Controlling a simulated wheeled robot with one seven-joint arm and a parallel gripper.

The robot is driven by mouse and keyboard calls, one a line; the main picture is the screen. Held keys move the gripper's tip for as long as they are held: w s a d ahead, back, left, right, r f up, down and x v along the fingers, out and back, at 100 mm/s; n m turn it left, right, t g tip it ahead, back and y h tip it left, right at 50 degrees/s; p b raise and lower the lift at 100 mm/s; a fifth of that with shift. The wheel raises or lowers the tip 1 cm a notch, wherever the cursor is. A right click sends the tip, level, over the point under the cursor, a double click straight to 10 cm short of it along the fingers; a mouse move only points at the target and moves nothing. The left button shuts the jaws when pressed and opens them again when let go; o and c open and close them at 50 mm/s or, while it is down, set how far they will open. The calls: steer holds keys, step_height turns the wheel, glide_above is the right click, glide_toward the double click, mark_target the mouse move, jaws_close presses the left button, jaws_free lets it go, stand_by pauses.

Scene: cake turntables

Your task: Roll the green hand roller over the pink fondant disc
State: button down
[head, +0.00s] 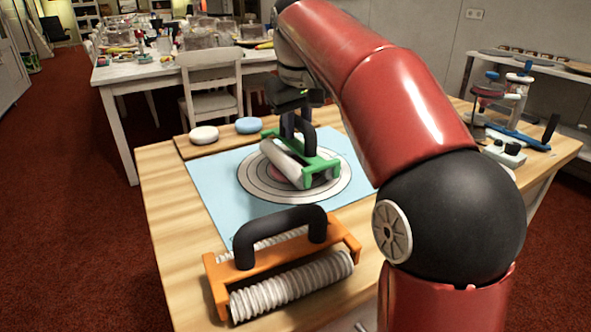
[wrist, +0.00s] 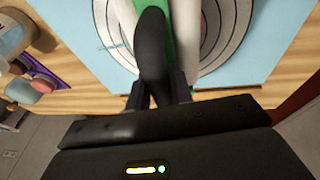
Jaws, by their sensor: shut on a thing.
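The green hand roller (head: 318,166) has a green frame, white rollers and a black handle. It sits over the ringed target on the blue mat (head: 215,180). The pink fondant disc (head: 277,174) shows only partly at the target's middle, mostly hidden by the roller. I cannot tell whether the roller touches it. My gripper (head: 296,110) is above the roller, shut on its black handle. In the wrist view the black handle (wrist: 152,55) runs between the fingers of my gripper (wrist: 158,98), with the white rollers (wrist: 187,20) beyond it.
A large orange roller (head: 275,257) with ridged white rollers stands at the table's near edge. Small tools and stands (head: 505,110) fill the right side.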

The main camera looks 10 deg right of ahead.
steer(key=shift+s+a+f, duration=0.1)
steer(key=shift+a+f, duration=0.2)
steer(key=shift+f, duration=0.1)
steer(key=shift+s+a, duration=0.25)
steer(key=shift+a, duration=0.5)
steer(key=shift+w+d, duration=0.3)
steer(key=shift+d, duration=0.5)
steer(key=shift+w+d, duration=0.3)
steer(key=shift+d, duration=0.55)
steer(key=shift+a, duration=0.1)
